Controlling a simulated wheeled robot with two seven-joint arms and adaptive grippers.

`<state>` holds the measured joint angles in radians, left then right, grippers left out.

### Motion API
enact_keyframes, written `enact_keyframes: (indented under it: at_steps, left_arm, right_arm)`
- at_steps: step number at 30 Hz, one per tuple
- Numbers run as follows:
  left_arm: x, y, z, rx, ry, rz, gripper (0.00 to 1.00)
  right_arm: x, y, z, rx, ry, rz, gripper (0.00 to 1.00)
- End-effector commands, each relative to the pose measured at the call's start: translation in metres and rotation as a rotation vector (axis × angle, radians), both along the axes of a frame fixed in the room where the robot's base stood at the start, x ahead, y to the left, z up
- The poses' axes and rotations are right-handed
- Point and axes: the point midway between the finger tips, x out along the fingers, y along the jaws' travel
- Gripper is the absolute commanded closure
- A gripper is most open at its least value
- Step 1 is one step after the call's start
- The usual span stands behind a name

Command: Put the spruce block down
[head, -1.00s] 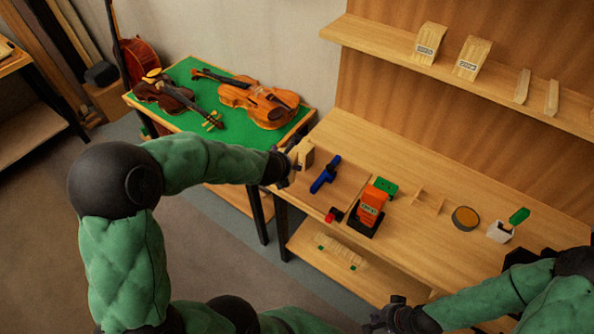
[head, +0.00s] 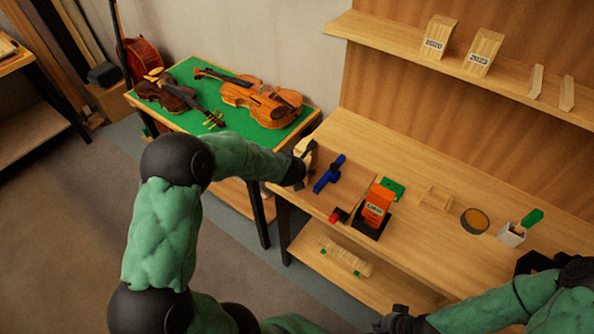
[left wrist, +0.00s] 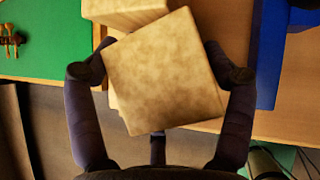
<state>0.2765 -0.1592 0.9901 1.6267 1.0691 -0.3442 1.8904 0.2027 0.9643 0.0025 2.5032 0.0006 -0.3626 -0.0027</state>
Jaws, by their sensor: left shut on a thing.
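My left gripper (left wrist: 160,75) is shut on a pale wooden block, the spruce block (left wrist: 160,72), which sits turned at an angle between the two fingers. Pale wood, the same block or one beside it, shows at the left end of the workbench (head: 370,135) in the head view, where my left gripper (head: 300,168) is partly hidden by its own wrist. Another pale wooden block (left wrist: 125,10) lies behind the held one in the left wrist view. I cannot tell whether the held block touches the bench. My right gripper (head: 393,322) is low at the bottom edge; its fingers are unclear.
A blue clamp (head: 329,174) lies just right of my left gripper. An orange tool (head: 377,203), a green block (head: 394,187), a round tin (head: 474,221) and a white cup (head: 511,235) stand farther right. Two labelled blocks (head: 438,37) stand on the shelf. A green-topped table (head: 210,85) holds violins.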

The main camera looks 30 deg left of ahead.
Motion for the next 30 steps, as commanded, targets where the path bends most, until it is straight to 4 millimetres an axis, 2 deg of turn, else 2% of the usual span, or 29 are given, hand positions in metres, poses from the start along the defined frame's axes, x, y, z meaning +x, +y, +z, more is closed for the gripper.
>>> enact_keyframes:
  at_steps: [9,10,11,12,25,30]
  left_arm:
    - [0.0,0.001,-0.001,0.001,-0.002,0.001,0.55]
    - [0.0,0.0,-0.001,0.0,-0.001,0.0,0.12]
    - [0.0,0.0,-0.001,0.0,-0.001,0.0,0.04]
    - [0.0,0.0,-0.001,0.0,-0.001,0.0,0.0]
    - [0.0,0.0,0.002,0.0,-0.001,0.0,0.0]
    - [-0.011,-0.004,0.02,0.0,-0.003,0.001,0.0]
  right_arm:
    - [0.0,0.0,-0.003,0.0,-0.001,0.0,1.0]
    - [0.0,0.0,-0.002,0.0,-0.001,0.0,1.0]
    - [0.0,0.0,-0.002,0.0,0.0,0.0,1.0]
    - [0.0,0.0,-0.002,0.0,0.0,0.0,1.0]
    - [0.0,0.0,0.001,0.0,-0.001,0.0,1.0]
    - [0.0,0.0,0.009,0.0,-0.001,0.0,1.0]
